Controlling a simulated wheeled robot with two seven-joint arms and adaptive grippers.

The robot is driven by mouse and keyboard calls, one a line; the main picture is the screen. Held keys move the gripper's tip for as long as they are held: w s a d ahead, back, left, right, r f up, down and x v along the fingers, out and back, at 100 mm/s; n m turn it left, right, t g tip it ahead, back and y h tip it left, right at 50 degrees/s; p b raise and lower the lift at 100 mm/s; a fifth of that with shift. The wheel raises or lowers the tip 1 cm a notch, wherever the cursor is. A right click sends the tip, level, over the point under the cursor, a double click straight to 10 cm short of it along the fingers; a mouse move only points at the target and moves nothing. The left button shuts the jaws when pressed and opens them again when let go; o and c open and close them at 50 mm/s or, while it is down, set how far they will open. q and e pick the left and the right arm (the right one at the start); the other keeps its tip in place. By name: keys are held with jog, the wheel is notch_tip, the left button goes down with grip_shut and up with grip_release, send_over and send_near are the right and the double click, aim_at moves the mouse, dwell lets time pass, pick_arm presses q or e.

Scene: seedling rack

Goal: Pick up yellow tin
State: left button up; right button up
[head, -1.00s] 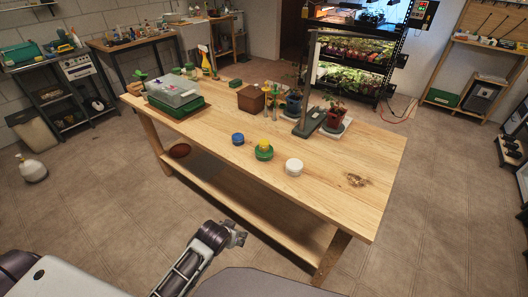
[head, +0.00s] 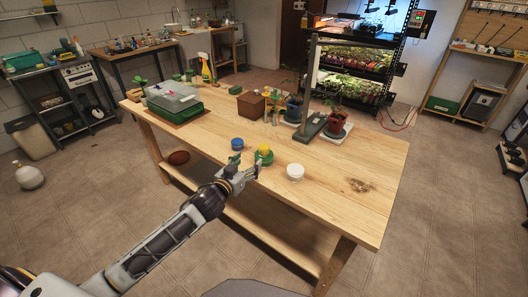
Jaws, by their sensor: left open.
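The small yellow tin (head: 264,149) sits on top of a wider green tin (head: 267,158) near the table's front edge. My left gripper (head: 248,164) is open and empty. It is at the front edge of the table, just to the near left of the two stacked tins, and its fingers point toward them. It covers part of the green tin's left side. I cannot tell whether a finger touches the tins. My right gripper is not in view.
A blue tin (head: 238,144) stands left of the stack and a white tin (head: 295,172) to its right. Behind are a brown box (head: 251,105), potted plants and a dark upright post (head: 308,85). A covered green tray (head: 178,117) is at left. The table's right front is mostly clear.

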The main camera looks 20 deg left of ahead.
aim_at(262, 150)
pick_arm(q)
jog(key=shift+w, duration=0.1)
dwell(0.3)
jog(key=shift+x, duration=4.2)
jog(key=shift+w, duration=0.1)
jog(key=shift+x, duration=2.55)
jog(key=shift+d, duration=0.15)
jog(key=c, duration=1.1)
